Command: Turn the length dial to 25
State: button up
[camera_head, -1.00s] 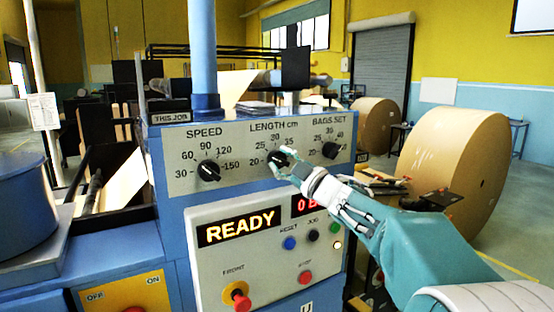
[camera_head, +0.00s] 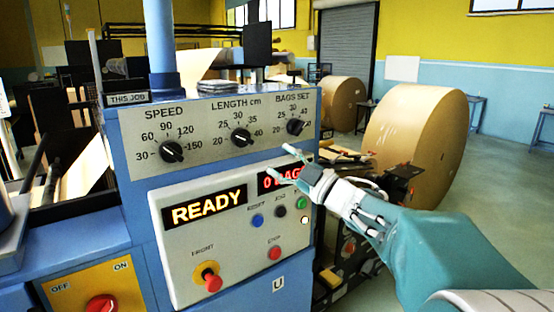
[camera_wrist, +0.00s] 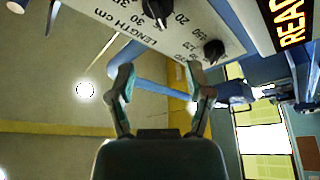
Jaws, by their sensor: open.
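The length dial (camera_head: 241,138) is a round black knob on the grey panel, under the "LENGTH cm" lettering with marks from 20 to 40. A pale mark on it slants toward the lower right; I cannot tell its exact setting. In the wrist view a black knob (camera_wrist: 157,9) by that lettering is cut by the top edge. My gripper (camera_head: 283,161) is open and empty, right of and below the length dial and apart from it. Its two spread fingers also show in the wrist view (camera_wrist: 160,78), with nothing between them.
The speed dial (camera_head: 172,151) sits left of the length dial and the bags set dial (camera_head: 295,126) right of it, above my gripper. Below are the READY display (camera_head: 205,207), several buttons and a red front knob (camera_head: 212,281). A big kraft roll (camera_head: 420,140) stands behind at right.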

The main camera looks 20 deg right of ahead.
aim_at(247, 141)
jog(key=shift+o, duration=0.4)
jog(key=shift+a+r+n, duration=0.1)
jog(key=shift+n, duration=0.3)
jog(key=w+a+n+h, duration=0.1)
jog(key=w+n+h, duration=0.1)
jog(key=n, duration=0.3)
jog(key=w+a+r+n+h, duration=0.1)
jog(key=w+a+n+h, duration=0.1)
jog(key=w+n, duration=0.3)
jog(key=w+a+r+n+h, duration=0.1)
jog(key=w+a+n+h, duration=0.1)
jog(key=n, duration=0.4)
jog(key=shift+w+a+n, duration=0.15)
jog(key=shift+w+n, duration=0.15)
jog(key=shift+w, duration=0.5)
jog(key=c, duration=1.2)
